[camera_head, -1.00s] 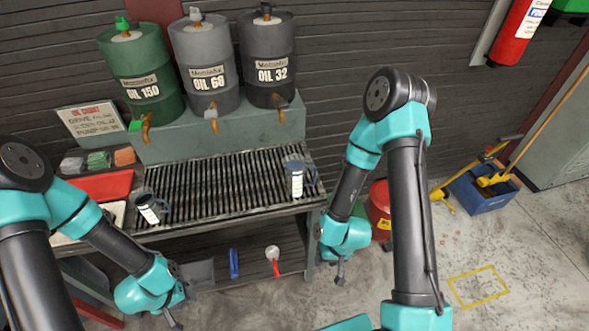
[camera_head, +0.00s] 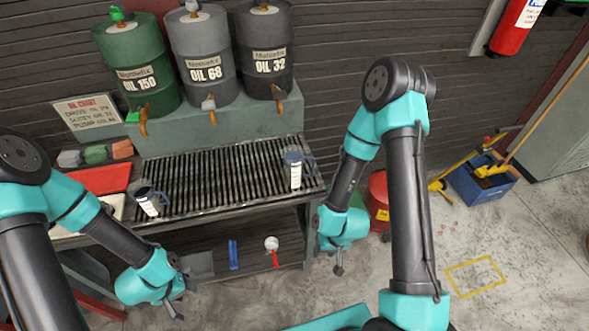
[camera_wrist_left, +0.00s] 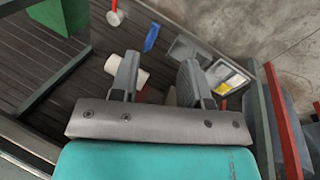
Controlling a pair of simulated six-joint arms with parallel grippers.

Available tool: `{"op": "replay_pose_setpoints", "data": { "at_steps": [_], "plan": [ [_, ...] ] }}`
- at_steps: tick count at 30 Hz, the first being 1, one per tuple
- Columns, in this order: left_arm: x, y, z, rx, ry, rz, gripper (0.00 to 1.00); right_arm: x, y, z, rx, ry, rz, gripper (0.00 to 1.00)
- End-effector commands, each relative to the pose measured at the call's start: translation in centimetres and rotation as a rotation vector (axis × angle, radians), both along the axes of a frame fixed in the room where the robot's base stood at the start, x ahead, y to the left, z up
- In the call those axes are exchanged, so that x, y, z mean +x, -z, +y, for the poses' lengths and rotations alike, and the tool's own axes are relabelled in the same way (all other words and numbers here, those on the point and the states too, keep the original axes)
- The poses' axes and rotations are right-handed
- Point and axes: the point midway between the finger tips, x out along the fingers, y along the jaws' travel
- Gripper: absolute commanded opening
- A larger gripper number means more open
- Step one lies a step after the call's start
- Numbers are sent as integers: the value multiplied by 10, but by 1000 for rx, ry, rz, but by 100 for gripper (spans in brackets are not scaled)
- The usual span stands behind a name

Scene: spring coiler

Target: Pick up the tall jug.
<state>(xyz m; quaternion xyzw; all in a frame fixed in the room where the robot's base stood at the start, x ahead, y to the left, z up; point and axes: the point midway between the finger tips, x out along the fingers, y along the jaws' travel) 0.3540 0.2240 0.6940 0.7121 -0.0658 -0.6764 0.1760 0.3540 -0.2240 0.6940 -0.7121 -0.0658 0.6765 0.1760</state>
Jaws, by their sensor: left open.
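Two dark jugs with white labels stand on the slatted bench top. The right jug (camera_head: 295,171) is near the bench's right end and looks the taller. The left jug (camera_head: 147,203) is near the front left edge. My left gripper (camera_head: 178,309) is low in front of the bench, below and to the right of the left jug, touching neither jug. In the left wrist view its two fingers (camera_wrist_left: 160,82) are apart with nothing held. My right gripper (camera_head: 338,262) hangs by the bench's right end, below the right jug; its jaws are too small to read.
Oil drums (camera_head: 204,60) stand on a raised block behind the bench (camera_head: 225,180). A lower shelf holds a blue item (camera_head: 233,254) and a red-handled item (camera_head: 272,252). A red bin (camera_head: 378,203) stands right of the bench.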

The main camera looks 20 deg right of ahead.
Motion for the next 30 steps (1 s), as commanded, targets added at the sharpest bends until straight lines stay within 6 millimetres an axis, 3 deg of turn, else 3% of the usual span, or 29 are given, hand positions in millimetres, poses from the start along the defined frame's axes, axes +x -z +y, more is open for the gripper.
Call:
{"op": "replay_pose_setpoints", "data": {
  "at_steps": [3, 18, 30],
  "plan": [
    [0, 0, 0, 0, 0, 0, 44, 0, 0, 0, 0, 0, 0, 43],
    [0, 0, 0, 0, 0, 0, 92, 0, 0, 0, 0, 0, 0, 43],
    [8, -3, -8, -5, 41, 10, 94, 0, 0, 0, 0, 0, 0, 43]
  ]
}}
